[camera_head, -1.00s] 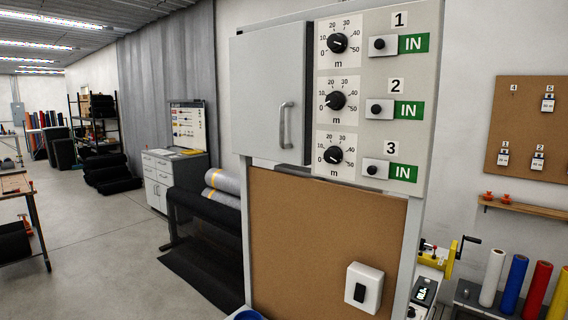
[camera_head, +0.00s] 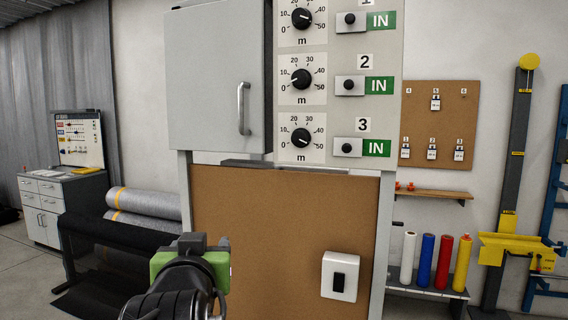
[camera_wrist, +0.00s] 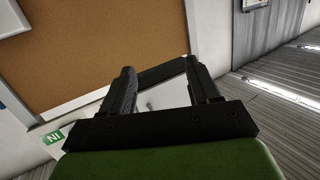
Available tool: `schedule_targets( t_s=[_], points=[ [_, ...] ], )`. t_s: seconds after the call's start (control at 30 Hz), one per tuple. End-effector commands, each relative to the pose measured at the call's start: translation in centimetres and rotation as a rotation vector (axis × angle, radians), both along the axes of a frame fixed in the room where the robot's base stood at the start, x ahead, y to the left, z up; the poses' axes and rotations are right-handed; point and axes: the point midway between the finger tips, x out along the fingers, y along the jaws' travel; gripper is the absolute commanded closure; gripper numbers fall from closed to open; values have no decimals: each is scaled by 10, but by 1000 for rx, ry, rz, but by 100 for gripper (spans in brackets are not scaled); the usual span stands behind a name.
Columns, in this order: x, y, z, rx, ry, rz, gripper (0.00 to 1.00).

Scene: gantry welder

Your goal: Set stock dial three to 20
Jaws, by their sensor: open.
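Stock dial three (camera_head: 302,138) is a round black knob on a white scale plate marked from 0 to 50. It is the lowest of three dials on the grey panel. Its pointer is too small to read surely. A label 3 (camera_head: 363,125) and a green IN sign (camera_head: 376,148) sit to its right. My gripper (camera_head: 226,243), green and black, is low and left of the dial, in front of the brown board and apart from the panel. In the wrist view my gripper (camera_wrist: 162,82) is open with nothing between its fingers.
Dial two (camera_head: 302,79) and dial one (camera_head: 302,18) are above. A grey cabinet door with a handle (camera_head: 243,108) is left of the dials. A brown board (camera_head: 280,215) with a white switch box (camera_head: 340,276) is below. Coloured rolls (camera_head: 427,260) stand at right.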

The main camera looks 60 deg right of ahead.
Motion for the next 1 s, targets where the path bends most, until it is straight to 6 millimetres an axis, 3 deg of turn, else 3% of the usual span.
schedule_targets(
  t_s=[0.1, 0.2, 0.3, 0.4, 0.57, 1.0],
  points=[
    [-19, -33, 29, -147, -151, -199, 39],
    [-45, -49, 57, -289, -261, -366, 39],
    [-68, -54, 77, -402, -328, -490, 39],
    [-77, -56, 88, -446, -348, -536, 39],
    [-78, -80, 103, -446, -347, -541, 39],
    [-69, -179, 143, -445, -343, -536, 39]
  ],
)
